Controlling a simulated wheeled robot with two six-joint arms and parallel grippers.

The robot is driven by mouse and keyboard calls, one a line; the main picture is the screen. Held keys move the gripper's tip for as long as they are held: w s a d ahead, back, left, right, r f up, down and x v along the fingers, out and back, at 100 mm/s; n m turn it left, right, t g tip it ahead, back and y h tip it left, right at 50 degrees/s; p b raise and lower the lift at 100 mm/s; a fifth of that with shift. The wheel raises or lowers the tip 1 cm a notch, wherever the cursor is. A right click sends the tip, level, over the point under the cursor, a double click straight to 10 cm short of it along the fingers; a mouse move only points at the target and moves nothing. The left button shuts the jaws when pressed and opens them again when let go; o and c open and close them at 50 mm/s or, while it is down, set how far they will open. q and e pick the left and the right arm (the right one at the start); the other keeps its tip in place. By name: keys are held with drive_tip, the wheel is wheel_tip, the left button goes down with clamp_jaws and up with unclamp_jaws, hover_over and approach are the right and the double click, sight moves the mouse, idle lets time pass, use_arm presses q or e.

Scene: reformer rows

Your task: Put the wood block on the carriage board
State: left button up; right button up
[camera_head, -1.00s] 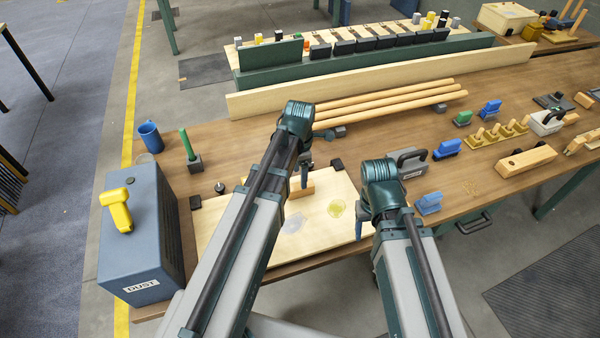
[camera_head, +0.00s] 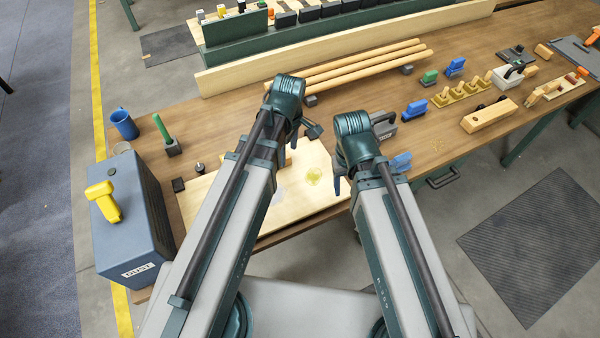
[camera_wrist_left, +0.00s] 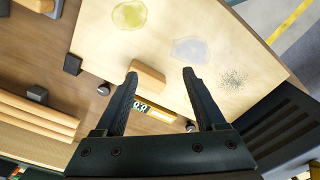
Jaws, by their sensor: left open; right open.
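The tan wood block (camera_wrist_left: 148,77) lies by the near-table edge of the pale flat board (camera_wrist_left: 200,90) in the left wrist view; whether it rests fully on the board I cannot tell. In the head view a sliver of the block (camera_head: 287,160) shows beside my left arm. The pale board (camera_head: 318,160) carries pale and yellow stains; I take it as the carriage board. My left gripper (camera_wrist_left: 160,74) is open, its fingertips around the block's end in the picture, the block nearer the left finger. My right gripper (camera_head: 338,182) is open and empty beside the board's right edge.
A blue-grey dust box (camera_head: 135,225) with a yellow handle tool (camera_head: 103,200) stands left. Three wooden rods (camera_head: 345,70) lie behind the board. Blue clamps (camera_head: 415,109) and a wooden plane (camera_head: 488,117) lie right. Small dark blocks flank the board.

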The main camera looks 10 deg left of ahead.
use_arm(q)
drive_tip(key=s+d+m, duration=0.5)
drive_tip(key=s+m, duration=0.4)
drive_tip(key=m, duration=0.9)
drive_tip(key=shift+s+d+y, duration=0.15)
drive_tip(key=shift+d+y, duration=0.15)
drive_tip(key=shift+y, duration=0.1)
wheel_tip(320, 180, down, 2)
drive_tip(key=shift+f+b, duration=0.2)
drive_tip(key=shift+b, duration=1.05)
